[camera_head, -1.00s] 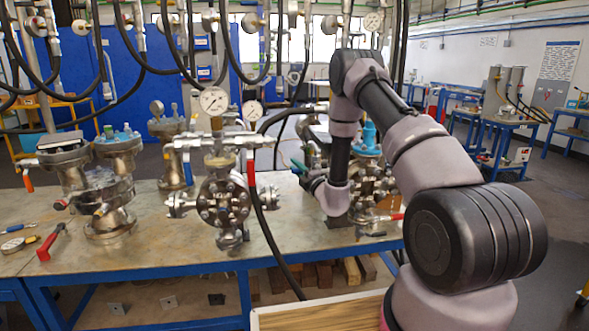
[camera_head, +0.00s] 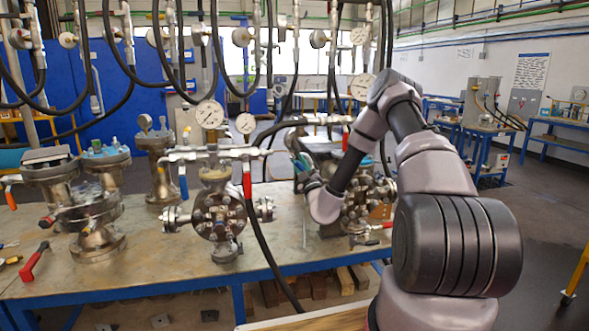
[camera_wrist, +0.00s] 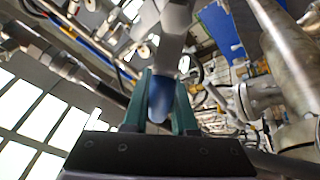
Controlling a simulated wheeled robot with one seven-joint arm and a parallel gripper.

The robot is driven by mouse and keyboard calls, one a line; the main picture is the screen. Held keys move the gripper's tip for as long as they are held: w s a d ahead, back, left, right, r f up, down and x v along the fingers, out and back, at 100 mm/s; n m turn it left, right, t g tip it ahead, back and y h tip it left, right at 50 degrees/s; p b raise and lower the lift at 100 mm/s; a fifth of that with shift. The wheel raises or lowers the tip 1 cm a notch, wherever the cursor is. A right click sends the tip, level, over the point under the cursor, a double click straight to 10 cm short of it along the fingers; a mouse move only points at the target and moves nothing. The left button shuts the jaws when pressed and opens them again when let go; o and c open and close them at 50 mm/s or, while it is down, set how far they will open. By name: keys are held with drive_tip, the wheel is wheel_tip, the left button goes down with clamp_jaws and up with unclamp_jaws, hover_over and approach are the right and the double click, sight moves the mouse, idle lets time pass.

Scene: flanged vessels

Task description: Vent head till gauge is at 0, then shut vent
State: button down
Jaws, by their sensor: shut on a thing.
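My gripper (camera_head: 300,164) is at the left side of the right-hand flanged vessel (camera_head: 362,203). In the wrist view its green fingers (camera_wrist: 160,100) are closed on a blue lever handle (camera_wrist: 160,97), with a grey metal part just beyond it. My arm hides part of this vessel and its fittings. A white-faced gauge (camera_head: 360,86) stands above it; its reading is too small to tell. The middle flanged vessel (camera_head: 218,215) has a blue handle (camera_head: 183,187), a red handle (camera_head: 247,181) and a large gauge (camera_head: 210,114).
The steel bench (camera_head: 170,265) carries further vessels at the left, including a wide flanged one (camera_head: 90,215). A red-handled tool (camera_head: 33,262) lies near its front left. Black hoses (camera_head: 262,235) hang from above and cross the front. Open floor is at the right.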

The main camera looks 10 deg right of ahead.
drive_tip(key=shift+d+r+m+g+h, duration=0.1)
drive_tip(key=shift+d+r+m+h, duration=0.1)
drive_tip(key=shift+d+m+h, duration=1.45)
drive_tip(key=shift+d+r+m+g+h, duration=0.2)
drive_tip(key=shift+m+h, duration=0.6)
drive_tip(key=shift+m, duration=1.8)
drive_tip(key=shift+d+r+m+h, duration=0.25)
drive_tip(key=shift+d+m+h, duration=0.9)
drive_tip(key=shift+m, duration=1)
drive_tip(key=shift+a, duration=0.1)
drive_tip(key=c, duration=0.7)
unclamp_jaws()
drive_tip(key=shift+r, duration=0.1)
drive_tip(key=shift+s+a+f, duration=0.15)
drive_tip(key=shift+s+f, duration=0.05)
drive_tip(key=shift+s, duration=0.3)
drive_tip(key=v, duration=0.9)
drive_tip(key=shift+s+a+f, duration=0.1)
drive_tip(key=shift+s+f, duration=0.1)
drive_tip(key=shift+s, duration=0.15)
